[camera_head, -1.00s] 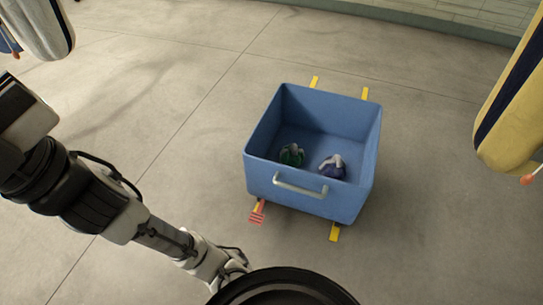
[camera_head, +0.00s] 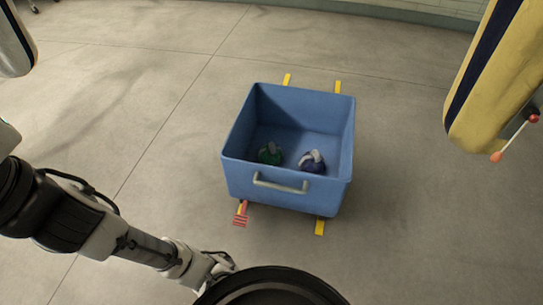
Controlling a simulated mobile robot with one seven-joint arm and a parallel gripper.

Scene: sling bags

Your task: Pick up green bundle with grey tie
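The green bundle with a grey tie (camera_head: 270,155) lies inside the blue bin (camera_head: 285,193), towards its left side. A dark blue bundle with a grey tie (camera_head: 312,162) lies to its right in the same bin. My gripper (camera_head: 222,268) is at the lower left, outside and in front of the bin, well apart from both bundles. It is small and partly hidden behind a dark round part of my body, so I cannot tell whether it is open or shut.
A yellow and navy hanging bag (camera_head: 493,85) is at upper right.

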